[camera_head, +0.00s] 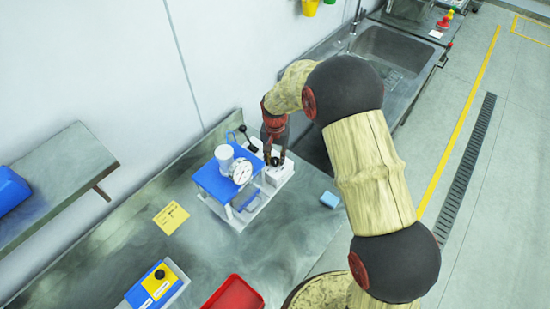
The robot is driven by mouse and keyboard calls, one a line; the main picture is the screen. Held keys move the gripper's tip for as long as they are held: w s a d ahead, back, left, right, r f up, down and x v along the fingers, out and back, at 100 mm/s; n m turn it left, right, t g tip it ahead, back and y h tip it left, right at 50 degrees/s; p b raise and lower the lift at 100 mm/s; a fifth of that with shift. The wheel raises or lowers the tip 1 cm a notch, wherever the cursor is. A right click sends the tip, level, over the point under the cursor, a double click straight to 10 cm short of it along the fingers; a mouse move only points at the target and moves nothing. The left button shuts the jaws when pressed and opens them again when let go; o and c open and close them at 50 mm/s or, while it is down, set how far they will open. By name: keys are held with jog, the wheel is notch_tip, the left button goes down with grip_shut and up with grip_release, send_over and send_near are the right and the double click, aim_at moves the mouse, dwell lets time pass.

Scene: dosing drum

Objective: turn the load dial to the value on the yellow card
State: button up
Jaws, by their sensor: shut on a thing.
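The yellow card (171,217) lies flat on the steel counter, left of a blue and white device (214,180). Its writing is too small to read. The device carries a round white gauge (241,171) on its front and a white cylinder on top. My gripper (275,158) points down at the white block (281,173) on the device's right side. It is shut on a small dark part there, which looks like a dial. The fingers hide most of that part, and its setting cannot be read. A black-knobbed lever (243,129) stands just behind.
A blue box with a yellow panel and black knob (160,274) and a red tray (234,293) sit at the counter's front. A small blue block (329,200) lies right of the device. A sink (388,55) is at the back right. Bare counter (120,235) lies left.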

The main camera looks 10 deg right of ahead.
aim_at(275, 160)
dwell(0.3)
jog(key=o, duration=1.1)
jog(key=shift+o, duration=0.4)
notch_tip(275, 160, up, 12)
dwell(0.3)
